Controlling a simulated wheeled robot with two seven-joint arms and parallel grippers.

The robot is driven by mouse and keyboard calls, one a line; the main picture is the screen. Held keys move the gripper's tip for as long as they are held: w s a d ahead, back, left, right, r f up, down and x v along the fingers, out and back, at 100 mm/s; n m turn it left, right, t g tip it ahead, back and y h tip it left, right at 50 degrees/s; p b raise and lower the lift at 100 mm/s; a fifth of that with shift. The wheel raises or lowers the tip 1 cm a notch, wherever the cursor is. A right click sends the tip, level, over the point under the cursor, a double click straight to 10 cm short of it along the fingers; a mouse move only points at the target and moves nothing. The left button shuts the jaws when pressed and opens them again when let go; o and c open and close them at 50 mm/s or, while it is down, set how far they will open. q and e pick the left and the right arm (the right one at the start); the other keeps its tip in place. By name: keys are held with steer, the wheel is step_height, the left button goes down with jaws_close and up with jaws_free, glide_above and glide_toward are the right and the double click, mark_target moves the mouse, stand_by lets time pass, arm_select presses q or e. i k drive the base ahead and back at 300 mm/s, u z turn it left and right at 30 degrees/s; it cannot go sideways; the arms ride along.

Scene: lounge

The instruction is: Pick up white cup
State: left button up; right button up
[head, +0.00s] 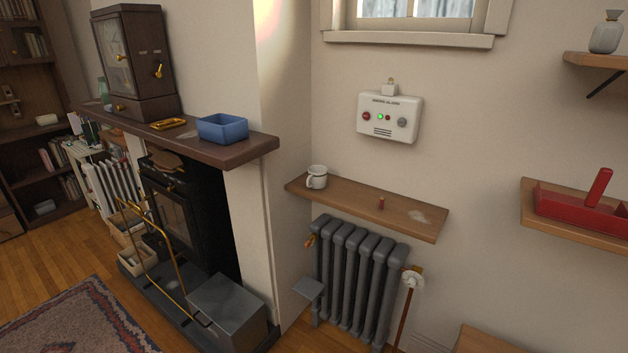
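The white cup (317,178) stands upright near the left end of a wooden wall shelf (362,204) above the grey radiator. Its handle appears on its left side, toward the camera. Neither of my grippers shows in the head view, so nothing is seen touching the cup.
A mantel (200,140) with a blue box (222,128) juts out at left. A grey metal box (228,309) sits on the hearth. A shelf with a red toolbox (580,210) is at right.

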mark_target(317, 179)
steer(key=u, duration=1.05)
steer(key=i, duration=1.35)
steer(key=z, duration=2.85)
